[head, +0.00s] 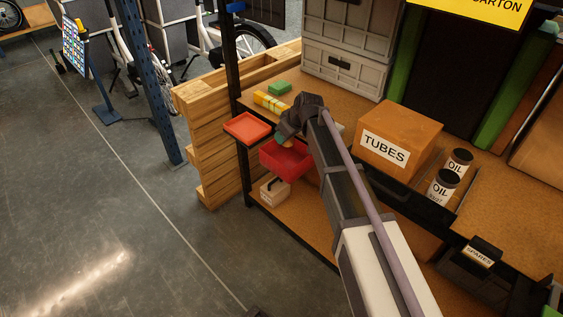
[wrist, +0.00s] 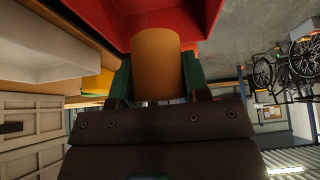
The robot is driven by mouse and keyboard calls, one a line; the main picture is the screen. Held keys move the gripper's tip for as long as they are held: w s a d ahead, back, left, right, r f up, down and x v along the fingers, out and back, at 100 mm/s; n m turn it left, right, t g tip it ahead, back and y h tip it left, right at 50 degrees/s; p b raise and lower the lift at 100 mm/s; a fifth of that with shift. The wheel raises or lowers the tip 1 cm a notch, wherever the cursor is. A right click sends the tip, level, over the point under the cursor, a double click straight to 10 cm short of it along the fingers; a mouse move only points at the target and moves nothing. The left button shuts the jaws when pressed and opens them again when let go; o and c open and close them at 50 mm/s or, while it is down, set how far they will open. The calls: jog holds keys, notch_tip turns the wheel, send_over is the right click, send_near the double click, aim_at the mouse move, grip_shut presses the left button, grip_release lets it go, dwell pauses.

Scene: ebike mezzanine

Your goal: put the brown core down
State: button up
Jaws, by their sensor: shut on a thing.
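The brown core (wrist: 157,66) is a short tan-brown cylinder. In the wrist view it sits between the two green fingers of my gripper (wrist: 157,82), which is shut on it. The wrist view is turned over, and a red bin (wrist: 115,20) shows beyond the core. In the head view my gripper (head: 287,140) is at the shelf's front edge, just above the red bin (head: 287,160). A small tan bit of the core (head: 286,146) shows there; the rest is hidden by my wrist. Whether the core touches the bin I cannot tell.
An orange tray (head: 247,127) is left of the red bin. A TUBES box (head: 398,139) and two OIL cans (head: 443,185) stand right. A small box (head: 274,192) is below.

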aim_at(281, 159)
notch_tip(281, 159, down, 10)
jog(key=b, duration=0.8)
jog(key=shift+r, duration=0.5)
jog(key=shift+a+f, duration=0.1)
jog(key=shift+f, duration=0.15)
jog(key=o, duration=0.9)
jog(key=shift+r+p, duration=0.25)
jog(key=shift+p, duration=0.05)
jog(key=p+v, duration=1)
jog(key=v, duration=0.2)
jog(key=s+d+f+m+g+h, duration=0.1)
jog(key=s+d+m+g+h, duration=0.1)
jog(key=s+d+m, duration=0.3)
jog(key=s+d+f+m+g+h, duration=0.1)
jog(key=s+d+m, duration=0.4)
jog(key=s+d, duration=0.8)
jog(key=s+h, duration=0.1)
jog(key=s, duration=0.5)
jog(key=shift+s+f+g+h, duration=0.15)
jog(key=shift+s+g+h, duration=0.15)
jog(key=shift+s+g, duration=0.1)
